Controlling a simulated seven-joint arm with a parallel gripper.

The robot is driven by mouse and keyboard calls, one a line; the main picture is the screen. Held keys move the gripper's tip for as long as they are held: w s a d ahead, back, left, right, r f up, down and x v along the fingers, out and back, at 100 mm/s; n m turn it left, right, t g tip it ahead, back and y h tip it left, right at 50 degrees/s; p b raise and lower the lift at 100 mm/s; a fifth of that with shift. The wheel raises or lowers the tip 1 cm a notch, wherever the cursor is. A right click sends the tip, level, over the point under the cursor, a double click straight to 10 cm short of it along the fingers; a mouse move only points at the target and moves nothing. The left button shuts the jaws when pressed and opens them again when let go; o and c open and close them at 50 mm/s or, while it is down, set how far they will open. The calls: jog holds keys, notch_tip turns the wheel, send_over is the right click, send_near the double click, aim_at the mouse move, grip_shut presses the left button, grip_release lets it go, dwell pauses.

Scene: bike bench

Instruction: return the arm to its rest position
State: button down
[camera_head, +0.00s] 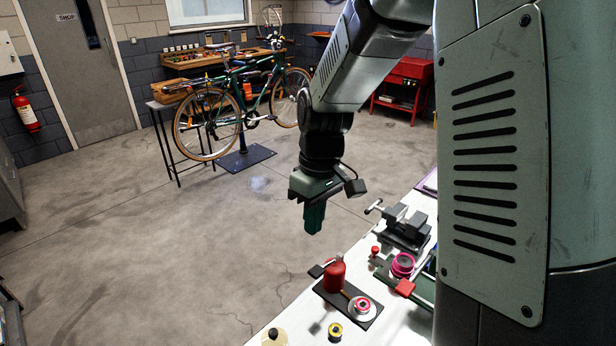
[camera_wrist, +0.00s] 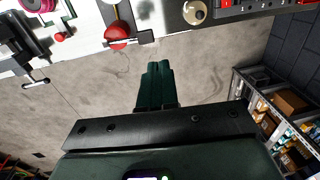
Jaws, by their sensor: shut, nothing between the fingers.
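My gripper (camera_head: 314,218) hangs from my arm in the head view, fingers pointing down. It is above the open floor just left of the workbench edge, apart from everything. In the wrist view its green fingers (camera_wrist: 158,75) are together with nothing between them. The white workbench (camera_head: 302,318) runs along the lower right of the head view. My arm hides part of the room behind it.
A red bottle (camera_head: 335,276) stands on a dark tray near a spool (camera_head: 362,306). A vise (camera_head: 405,228) and a pink spool (camera_head: 403,264) are farther along the bench. A bicycle (camera_head: 240,95) is on a stand behind. The floor (camera_head: 170,250) at left is clear.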

jog(key=f, duration=0.8)
jog(key=shift+w+d+f, duration=0.3)
jog(key=shift+w+d, duration=0.05)
notch_tip(320, 180, up, 6)
jog(key=shift+w+d, duration=0.45)
